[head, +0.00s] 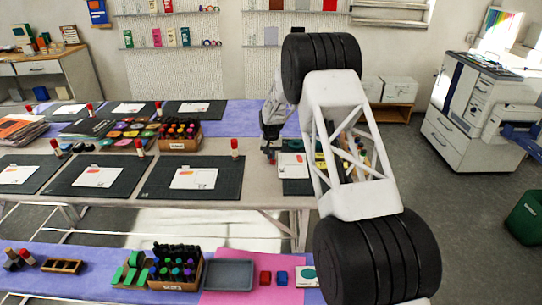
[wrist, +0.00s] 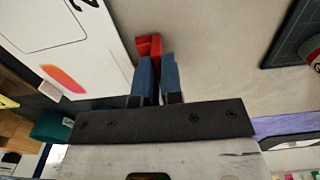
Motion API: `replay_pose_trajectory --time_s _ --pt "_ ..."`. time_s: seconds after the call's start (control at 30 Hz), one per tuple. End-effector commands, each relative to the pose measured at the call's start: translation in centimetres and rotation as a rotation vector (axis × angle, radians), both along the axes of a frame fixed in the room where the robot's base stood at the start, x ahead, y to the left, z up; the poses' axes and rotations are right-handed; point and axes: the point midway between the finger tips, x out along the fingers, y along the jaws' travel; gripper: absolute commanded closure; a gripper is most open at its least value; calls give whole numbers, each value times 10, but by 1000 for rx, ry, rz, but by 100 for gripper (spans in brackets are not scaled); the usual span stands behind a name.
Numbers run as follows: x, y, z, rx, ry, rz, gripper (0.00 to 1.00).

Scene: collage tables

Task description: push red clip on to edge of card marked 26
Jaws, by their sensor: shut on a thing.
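My gripper (wrist: 158,58) has two blue fingers and is shut on the red clip (wrist: 149,44), which sticks out at the fingertips in the wrist view. A white card (wrist: 100,55) with an orange-pink shape lies to the left of the clip. Part of a black number, seemingly a 2, shows at the card's top; the rest is cut off. The clip is beside the card's right edge; I cannot tell if they touch. In the head view my gripper (head: 269,154) is over the middle table, just left of a card (head: 293,166). The clip cannot be made out there.
A dark mat (wrist: 295,35) lies at the right in the wrist view, with bare table between. In the head view, a crate of markers (head: 180,143) and an upright red-topped stick (head: 235,148) stand left of my gripper. A grey tray (head: 229,263) is on the near table.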

Motion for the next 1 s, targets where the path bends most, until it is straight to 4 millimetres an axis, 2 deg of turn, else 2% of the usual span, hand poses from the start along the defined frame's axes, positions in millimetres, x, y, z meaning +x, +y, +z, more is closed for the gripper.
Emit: replay_pose_trajectory --time_s 1.0 --pt "0 -15 0 0 0 0 100"
